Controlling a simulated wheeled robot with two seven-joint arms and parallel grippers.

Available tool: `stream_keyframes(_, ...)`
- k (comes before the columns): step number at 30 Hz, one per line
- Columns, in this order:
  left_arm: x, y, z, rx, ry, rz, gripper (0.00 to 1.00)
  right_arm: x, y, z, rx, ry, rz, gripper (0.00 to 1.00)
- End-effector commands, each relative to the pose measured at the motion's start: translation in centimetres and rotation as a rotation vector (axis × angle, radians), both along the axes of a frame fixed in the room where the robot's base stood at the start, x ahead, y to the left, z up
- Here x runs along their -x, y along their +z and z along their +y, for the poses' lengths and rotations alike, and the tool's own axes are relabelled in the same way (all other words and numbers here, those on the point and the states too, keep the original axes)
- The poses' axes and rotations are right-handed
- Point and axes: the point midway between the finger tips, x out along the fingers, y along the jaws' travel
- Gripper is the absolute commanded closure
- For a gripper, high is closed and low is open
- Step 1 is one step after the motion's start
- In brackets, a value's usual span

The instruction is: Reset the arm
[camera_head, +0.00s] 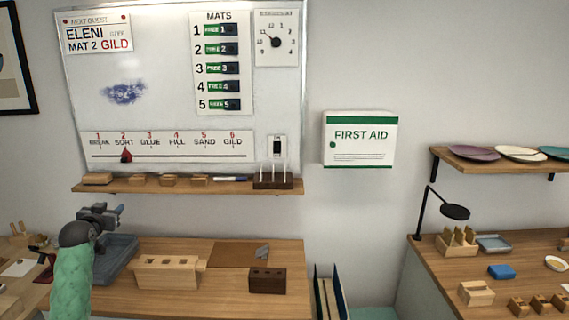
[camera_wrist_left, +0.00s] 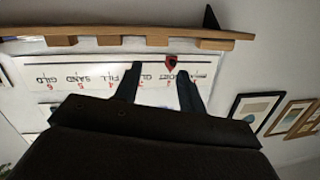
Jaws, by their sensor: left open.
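My left arm (camera_head: 73,285), in a green sleeve, comes in from the lower left. Its left gripper (camera_head: 112,212) is raised above a grey tray on the wooden bench, in front of the wall and below the board's ledge. In the left wrist view the two dark fingers of this gripper (camera_wrist_left: 155,82) stand apart, with nothing seen between them. That view is upside down and faces the board's step strip (camera_wrist_left: 85,78). My right gripper is not in view.
The whiteboard (camera_head: 150,105) has a red marker (camera_head: 126,157) at SORT. A wooden ledge (camera_head: 225,187) with blocks runs below it. On the bench are the grey tray (camera_head: 118,262), a pale wooden block rack (camera_head: 168,274) and a dark block (camera_head: 267,281). Another bench (camera_head: 440,265) stands right.

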Motion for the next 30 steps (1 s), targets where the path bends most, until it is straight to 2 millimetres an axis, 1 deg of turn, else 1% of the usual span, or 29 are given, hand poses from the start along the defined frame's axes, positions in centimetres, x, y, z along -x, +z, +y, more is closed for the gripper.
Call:
stream_keyframes(1, 0.4, -1.2, -0.8, -0.001, -0.006, 0.021, 0.59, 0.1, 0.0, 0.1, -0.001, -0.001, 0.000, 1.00)
stream_keyframes(5, 1.8, -4.3, -3.0, -0.005, -0.023, 0.080, 0.59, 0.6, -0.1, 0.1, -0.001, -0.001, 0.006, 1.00)
stream_keyframes(8, 3.5, -7.7, -5.2, -0.008, -0.040, 0.144, 0.59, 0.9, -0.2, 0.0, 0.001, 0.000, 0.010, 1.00)
stream_keyframes(11, 6.0, -11.6, -8.0, -0.010, -0.059, 0.224, 0.59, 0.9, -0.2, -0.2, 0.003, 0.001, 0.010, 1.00)
stream_keyframes(12, 7.1, -13.2, -9.2, -0.010, -0.067, 0.257, 0.59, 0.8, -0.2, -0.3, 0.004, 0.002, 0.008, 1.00)
stream_keyframes(14, 8.9, -15.5, -10.9, -0.010, -0.078, 0.306, 0.59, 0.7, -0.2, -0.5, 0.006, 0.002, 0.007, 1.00)
stream_keyframes(15, 10.2, -16.9, -12.0, -0.010, -0.084, 0.338, 0.59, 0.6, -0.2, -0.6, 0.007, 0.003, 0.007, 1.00)
stream_keyframes(17, 12.2, -19.0, -13.6, -0.008, -0.093, 0.386, 0.59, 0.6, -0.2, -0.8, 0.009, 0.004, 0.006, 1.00)
stream_keyframes(18, 13.5, -20.4, -14.6, -0.007, -0.099, 0.419, 0.59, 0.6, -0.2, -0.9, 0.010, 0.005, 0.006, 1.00)
stream_keyframes(20, 15.7, -22.3, -16.2, -0.005, -0.107, 0.466, 0.59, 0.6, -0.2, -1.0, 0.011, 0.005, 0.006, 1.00)
stream_keyframes(21, 17.1, -23.5, -17.2, -0.003, -0.112, 0.497, 0.59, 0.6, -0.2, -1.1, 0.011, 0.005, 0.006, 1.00)
stream_keyframes(23, 19.4, -25.1, -18.7, 0.000, -0.120, 0.543, 0.59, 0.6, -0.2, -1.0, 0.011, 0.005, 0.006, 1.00)
stream_keyframes(24, 21.0, -26.2, -19.6, 0.002, -0.123, 0.575, 0.59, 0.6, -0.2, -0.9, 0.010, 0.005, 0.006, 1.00)
stream_keyframes(26, 23.4, -27.7, -21.1, 0.007, -0.129, 0.620, 0.59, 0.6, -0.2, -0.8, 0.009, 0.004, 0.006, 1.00)
stream_keyframes(27, 25.0, -28.6, -22.0, 0.011, -0.133, 0.651, 0.59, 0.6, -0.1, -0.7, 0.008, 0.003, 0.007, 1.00)
stream_keyframes(29, 27.5, -29.8, -23.3, 0.016, -0.137, 0.697, 0.59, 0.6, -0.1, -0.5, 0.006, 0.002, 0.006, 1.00)
stream_keyframes(30, 29.2, -30.6, -24.1, 0.020, -0.139, 0.726, 0.59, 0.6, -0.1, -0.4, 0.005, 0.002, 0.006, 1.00)
